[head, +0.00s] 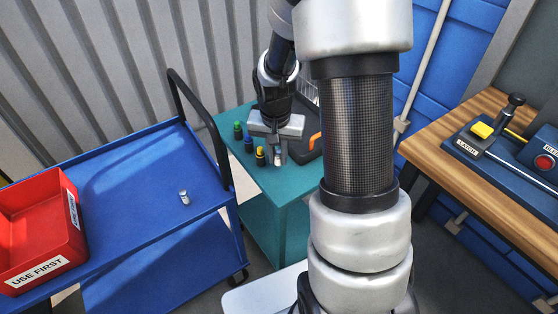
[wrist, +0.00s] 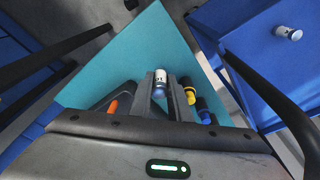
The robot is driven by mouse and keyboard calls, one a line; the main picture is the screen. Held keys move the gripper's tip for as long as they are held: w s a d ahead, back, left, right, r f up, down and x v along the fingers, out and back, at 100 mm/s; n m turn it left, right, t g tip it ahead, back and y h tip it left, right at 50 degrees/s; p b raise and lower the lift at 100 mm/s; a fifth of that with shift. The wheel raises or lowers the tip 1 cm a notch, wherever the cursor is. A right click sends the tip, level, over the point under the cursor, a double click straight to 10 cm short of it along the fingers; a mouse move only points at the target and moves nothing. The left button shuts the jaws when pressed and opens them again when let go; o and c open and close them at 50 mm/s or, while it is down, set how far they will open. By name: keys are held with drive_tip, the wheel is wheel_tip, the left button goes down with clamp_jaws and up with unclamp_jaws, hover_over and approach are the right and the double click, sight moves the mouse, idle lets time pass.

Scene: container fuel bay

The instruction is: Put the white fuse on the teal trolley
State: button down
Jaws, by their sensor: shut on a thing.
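The teal trolley (head: 239,115) stands behind the blue trolley's right end; its top also shows in the wrist view (wrist: 120,65). My gripper (head: 279,157) is over the teal top, near its front corner. It is shut on a small white fuse (wrist: 160,80), upright or nearly so, partly hidden by the fingers. I cannot tell whether the fuse touches the top. A second whitish fuse (head: 184,197) lies on the blue trolley (head: 140,180), apart from my gripper; it also shows in the wrist view (wrist: 288,33).
Green (head: 238,130), blue (head: 249,144) and yellow (head: 260,156) fuses stand on the teal top close left of my gripper. A dark thing with an orange part (head: 315,140) lies to the right. A red bin (head: 40,235) sits on the blue trolley. A wooden bench (head: 450,135) is at right.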

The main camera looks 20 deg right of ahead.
sight(278, 166)
drive_tip(key=shift+f+b, duration=0.3)
drive_tip(key=shift+f, duration=1.9)
drive_tip(key=shift+f, duration=0.2)
drive_tip(key=c, duration=1.6)
unclamp_jaws()
drive_tip(key=shift+c, duration=0.2)
drive_tip(key=shift+r, duration=0.1)
